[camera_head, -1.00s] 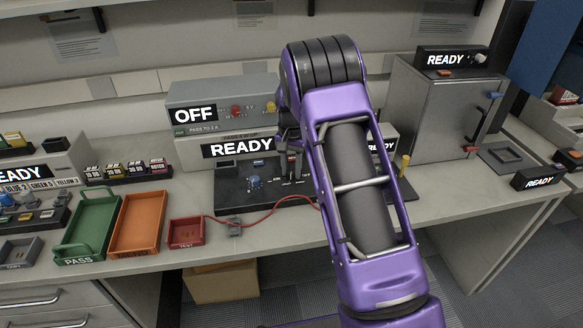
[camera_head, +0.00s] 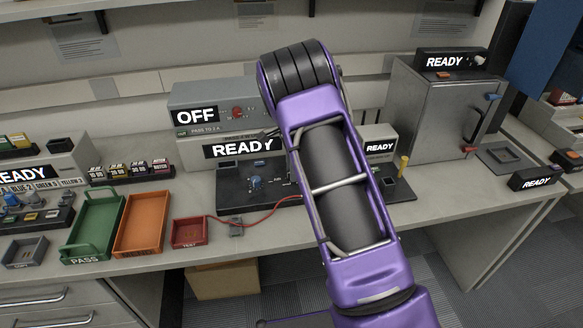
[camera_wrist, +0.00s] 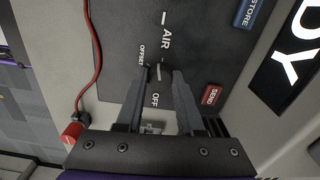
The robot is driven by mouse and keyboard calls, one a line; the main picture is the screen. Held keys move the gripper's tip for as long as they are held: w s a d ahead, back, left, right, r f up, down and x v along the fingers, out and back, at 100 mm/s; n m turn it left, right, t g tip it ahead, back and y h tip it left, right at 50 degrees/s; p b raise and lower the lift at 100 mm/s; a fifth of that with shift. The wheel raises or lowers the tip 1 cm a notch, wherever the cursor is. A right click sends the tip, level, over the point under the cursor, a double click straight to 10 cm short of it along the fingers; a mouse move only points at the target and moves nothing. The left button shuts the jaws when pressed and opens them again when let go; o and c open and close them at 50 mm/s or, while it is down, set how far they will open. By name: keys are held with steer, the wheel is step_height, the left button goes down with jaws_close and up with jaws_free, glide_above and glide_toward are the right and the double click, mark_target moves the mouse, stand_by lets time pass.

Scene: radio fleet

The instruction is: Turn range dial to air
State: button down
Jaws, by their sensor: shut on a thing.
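My gripper (camera_wrist: 163,74) points down at a dark panel (camera_wrist: 205,40) in the wrist view. Its two fingers are closed in on a small dark range dial (camera_wrist: 158,71), one on each side. A short pale line shows between the fingertips. The printed words AIR, OFF and OFFSET stand around this spot, with AIR above and OFF between the fingers. The fingers partly hide the dial, so its exact setting is hard to read. In the head view my purple arm hides the gripper and the dial; part of the dark panel (camera_head: 232,198) shows left of it.
A blue knob (camera_head: 256,183) sits on the panel's left part. A red SEND button (camera_wrist: 210,95) and blue STORE button (camera_wrist: 249,12) lie near the gripper. A yellow post (camera_head: 404,165) stands at right.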

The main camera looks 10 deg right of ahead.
steer(key=shift+m+p, duration=0.3)
steer(key=shift+m, duration=1.2)
steer(key=c, duration=0.5)
jaws_free()
step_height(320, 180, up, 18)
steer(key=shift+f+p, duration=0.25)
steer(key=shift+p, duration=0.2)
steer(key=shift+w+r, duration=0.1)
